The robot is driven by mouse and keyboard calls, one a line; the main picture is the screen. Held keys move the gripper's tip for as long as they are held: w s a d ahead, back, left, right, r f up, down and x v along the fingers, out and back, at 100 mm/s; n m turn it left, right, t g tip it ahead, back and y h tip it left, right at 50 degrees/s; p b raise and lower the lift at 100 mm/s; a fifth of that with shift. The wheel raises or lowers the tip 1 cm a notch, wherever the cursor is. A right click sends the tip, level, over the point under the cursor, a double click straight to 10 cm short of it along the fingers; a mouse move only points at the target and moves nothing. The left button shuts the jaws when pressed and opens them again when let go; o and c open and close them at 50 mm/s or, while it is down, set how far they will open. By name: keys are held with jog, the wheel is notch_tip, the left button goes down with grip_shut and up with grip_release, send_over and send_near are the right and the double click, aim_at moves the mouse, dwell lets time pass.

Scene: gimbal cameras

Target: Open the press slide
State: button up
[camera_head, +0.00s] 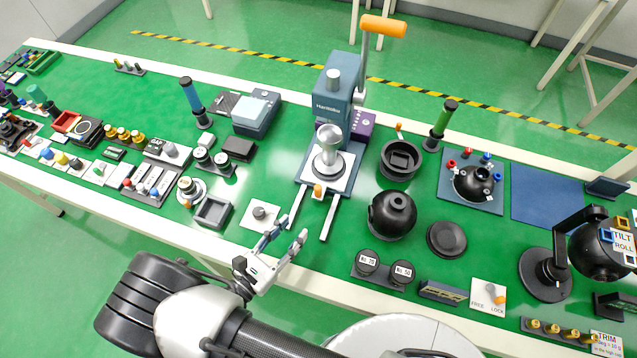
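The blue press (340,105) stands at the back middle of the green bench, with an orange-handled lever (383,27) at its top. At its foot is the white slide plate (329,172), carrying a silver knobbed cylinder (329,150). A small orange knob (319,190) sits at the slide's front edge. Two pale rails (328,218) run forward from the press, and their front stretches are bare. My gripper (286,233) is open and empty, in front of and left of the rails, near the bench's front edge. It appears apart from the slide and its knob.
A white plate with a small knob (260,212) lies just behind my gripper. A black sphere housing (392,213) stands right of the rails, and two round weights (384,268) sit in front of it. A dark square tray (212,212) lies to the left.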

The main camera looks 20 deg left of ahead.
aim_at(316, 192)
jog(key=shift+s+a+f+n+t+y, duration=0.2)
jog(key=shift+s+a+f+n+y, duration=0.05)
jog(key=shift+s+f+n+y, duration=0.25)
jog(key=shift+s+a+f+n+t+y, duration=0.2)
jog(key=shift+s+f+n+y, duration=0.15)
jog(key=shift+f+n+y, duration=0.1)
jog(key=shift+f, duration=0.15)
jog(key=w, duration=0.5)
jog(key=w+d+b, duration=0.1)
jog(key=w, duration=0.5)
jog(key=w+b, duration=0.1)
jog(key=w, duration=0.5)
jog(key=shift+d, duration=0.2)
jog(key=shift+c, duration=0.2)
grip_shut()
